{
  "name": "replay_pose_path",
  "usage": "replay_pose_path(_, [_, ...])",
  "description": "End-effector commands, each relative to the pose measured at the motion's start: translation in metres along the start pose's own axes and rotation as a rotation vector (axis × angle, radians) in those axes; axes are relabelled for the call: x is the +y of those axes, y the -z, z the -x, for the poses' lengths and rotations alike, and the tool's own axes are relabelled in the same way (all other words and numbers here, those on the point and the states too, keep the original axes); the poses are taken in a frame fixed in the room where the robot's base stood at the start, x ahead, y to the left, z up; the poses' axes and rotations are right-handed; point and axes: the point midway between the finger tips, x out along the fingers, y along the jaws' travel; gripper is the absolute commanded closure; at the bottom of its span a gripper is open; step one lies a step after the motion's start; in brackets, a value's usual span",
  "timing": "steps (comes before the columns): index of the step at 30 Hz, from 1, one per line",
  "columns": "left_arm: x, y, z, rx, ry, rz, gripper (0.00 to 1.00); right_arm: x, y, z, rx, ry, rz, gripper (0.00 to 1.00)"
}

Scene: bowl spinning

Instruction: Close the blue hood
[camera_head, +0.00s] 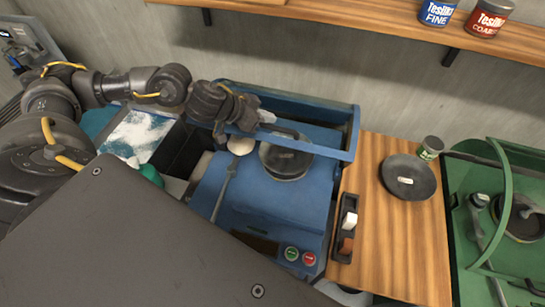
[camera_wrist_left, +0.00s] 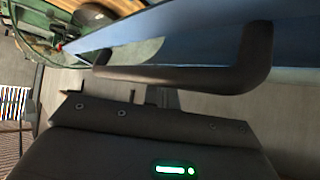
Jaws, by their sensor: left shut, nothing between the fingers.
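The blue machine (camera_head: 272,200) stands in the middle of the head view, with a dark round bowl (camera_head: 286,163) on its top. Its blue hood (camera_head: 325,150) is raised at the back, and its front bar crosses above the bowl's far side. My left gripper (camera_head: 266,116) is shut and empty, close to the hood's front bar. In the left wrist view the dark hood handle (camera_wrist_left: 190,76) spans the picture before the blue hood panel (camera_wrist_left: 200,30). My left gripper's fingertips (camera_wrist_left: 163,97) show just at the handle; I cannot tell whether they touch it. My right gripper is out of view.
A wooden side table (camera_head: 385,240) with a dark dish (camera_head: 409,177) and a small green can (camera_head: 430,148) stands right of the machine. A green machine (camera_head: 490,230) is farther right. A wooden shelf (camera_head: 340,12) with cans runs along the wall above.

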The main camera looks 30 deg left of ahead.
Motion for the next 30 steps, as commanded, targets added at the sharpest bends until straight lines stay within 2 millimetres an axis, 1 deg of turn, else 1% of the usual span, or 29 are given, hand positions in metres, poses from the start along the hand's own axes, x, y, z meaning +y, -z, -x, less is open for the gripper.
replay_pose_path(1, [0.004, -0.006, 0.002, -0.006, -0.002, 0.000, 1.00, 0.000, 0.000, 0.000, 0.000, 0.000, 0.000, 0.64])
replay_pose_path(6, [0.015, -0.015, 0.006, -0.004, -0.002, 0.001, 1.00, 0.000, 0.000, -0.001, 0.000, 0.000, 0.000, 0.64])
replay_pose_path(17, [0.021, -0.020, 0.010, -0.001, -0.001, 0.000, 1.00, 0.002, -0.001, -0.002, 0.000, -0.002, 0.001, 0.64])
replay_pose_path(30, [0.045, -0.047, 0.017, -0.002, -0.002, 0.001, 1.00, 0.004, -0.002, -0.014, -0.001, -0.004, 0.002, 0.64])
